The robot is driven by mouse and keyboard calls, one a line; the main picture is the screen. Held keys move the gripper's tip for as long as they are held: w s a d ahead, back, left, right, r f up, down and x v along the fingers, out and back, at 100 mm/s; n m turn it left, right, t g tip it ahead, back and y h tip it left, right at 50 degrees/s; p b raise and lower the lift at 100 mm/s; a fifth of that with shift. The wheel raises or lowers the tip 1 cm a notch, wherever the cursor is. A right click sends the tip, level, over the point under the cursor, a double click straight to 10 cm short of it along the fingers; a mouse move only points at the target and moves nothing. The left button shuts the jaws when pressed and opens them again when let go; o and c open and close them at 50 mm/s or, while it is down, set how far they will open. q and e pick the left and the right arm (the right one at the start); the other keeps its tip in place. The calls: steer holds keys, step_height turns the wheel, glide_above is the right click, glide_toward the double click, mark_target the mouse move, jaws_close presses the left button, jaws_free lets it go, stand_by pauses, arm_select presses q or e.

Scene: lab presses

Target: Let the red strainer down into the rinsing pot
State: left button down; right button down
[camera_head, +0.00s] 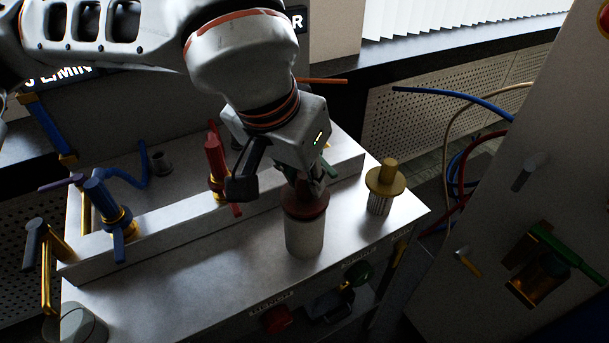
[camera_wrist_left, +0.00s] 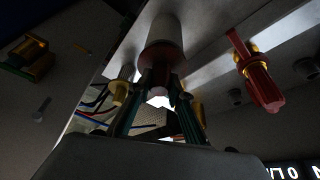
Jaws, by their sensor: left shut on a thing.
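The red strainer (camera_head: 305,205) shows as a dull red disc at the mouth of a white pot (camera_head: 304,240), likely the rinsing pot. Its basket is hidden, and I cannot tell whether the disc rests on the rim. My left gripper (camera_head: 312,187) is above the disc, shut on the strainer's handle. In the left wrist view the red strainer (camera_wrist_left: 162,54) stands between the pot (camera_wrist_left: 166,28) and the green fingers of my left gripper (camera_wrist_left: 158,85). My right gripper is not in view.
A yellow strainer (camera_head: 386,177) with a mesh basket stands right of the pot. A red valve (camera_head: 217,160) and a blue valve (camera_head: 108,205) line the raised ledge behind. Loose hoses (camera_head: 465,165) hang beyond the right edge.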

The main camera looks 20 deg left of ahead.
arm_select(q)
steer(key=c, duration=1.8)
jaws_free()
steer(key=shift+f, duration=0.15)
steer(key=shift+c, duration=0.2)
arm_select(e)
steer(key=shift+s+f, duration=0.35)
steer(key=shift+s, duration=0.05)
